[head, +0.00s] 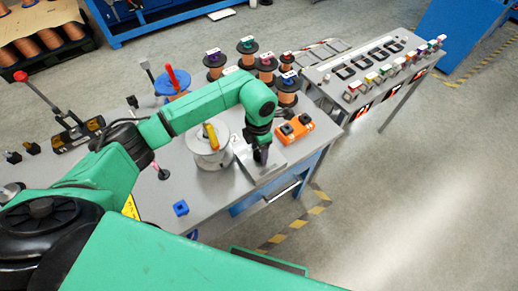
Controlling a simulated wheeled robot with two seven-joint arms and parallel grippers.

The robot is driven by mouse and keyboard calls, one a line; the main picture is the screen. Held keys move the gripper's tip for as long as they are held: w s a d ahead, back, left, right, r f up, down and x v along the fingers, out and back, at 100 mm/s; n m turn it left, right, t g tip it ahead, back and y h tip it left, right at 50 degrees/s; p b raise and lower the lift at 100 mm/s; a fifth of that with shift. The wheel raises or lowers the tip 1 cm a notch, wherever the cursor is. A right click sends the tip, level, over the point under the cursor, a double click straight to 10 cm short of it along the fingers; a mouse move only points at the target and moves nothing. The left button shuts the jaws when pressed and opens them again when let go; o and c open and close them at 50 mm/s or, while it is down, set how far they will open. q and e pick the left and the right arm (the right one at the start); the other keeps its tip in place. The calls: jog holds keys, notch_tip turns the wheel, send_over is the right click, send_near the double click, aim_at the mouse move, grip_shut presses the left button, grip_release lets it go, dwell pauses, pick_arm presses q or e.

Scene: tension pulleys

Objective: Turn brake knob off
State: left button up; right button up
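No part is clearly marked as the brake knob. An orange box (294,128) with dark round knobs on top sits near the right edge of the metal table (190,215); I cannot tell how its knobs are set. My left arm reaches across the table from the left. My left gripper (262,156) points down just left of the orange box, over a grey metal plate (258,170). Its fingertips are small and dark, so I cannot tell whether they are open or shut. My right gripper is not in view.
A grey drum (208,158) with a yellow handle stands left of my gripper. Several copper spools (247,59) stand behind. A small blue block (181,208) lies at the front. A panel table (375,70) with several coloured switches is at the right. Open floor lies right.

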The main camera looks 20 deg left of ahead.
pick_arm(q)
grip_shut()
